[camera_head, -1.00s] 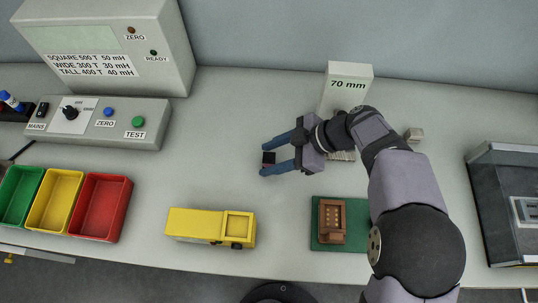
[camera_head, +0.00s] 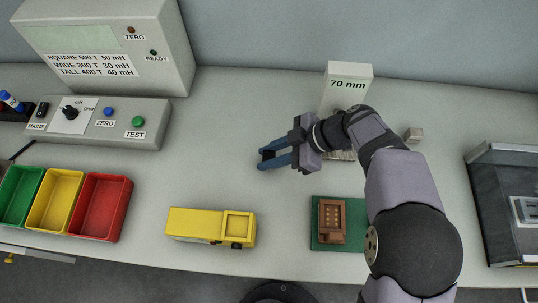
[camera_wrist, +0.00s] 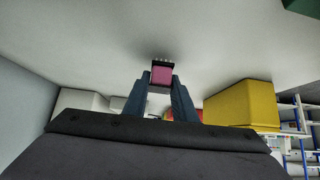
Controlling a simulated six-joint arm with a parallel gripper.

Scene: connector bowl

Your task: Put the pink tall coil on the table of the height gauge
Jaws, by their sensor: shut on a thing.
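The pink tall coil (camera_wrist: 161,76) shows in the wrist view between my fingertips, with a dark base and small pins on its end. In the head view only a small dark part of the coil (camera_head: 268,155) shows at the fingertips. My gripper (camera_head: 263,160) is shut on it over the middle of the bench, fingers pointing left. The height gauge (camera_head: 347,86), a pale block marked 70 mm, stands at the back, right of my gripper. My arm hides much of its lower part; a ribbed pale piece (camera_head: 343,156) shows below my wrist.
A yellow truck (camera_head: 200,224) stands in front of my gripper. A brown fixture on a green board (camera_head: 322,243) is at front right. Green, yellow and red bins (camera_head: 101,207) and a test panel (camera_head: 100,130) are at left. Bench between them and my gripper is clear.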

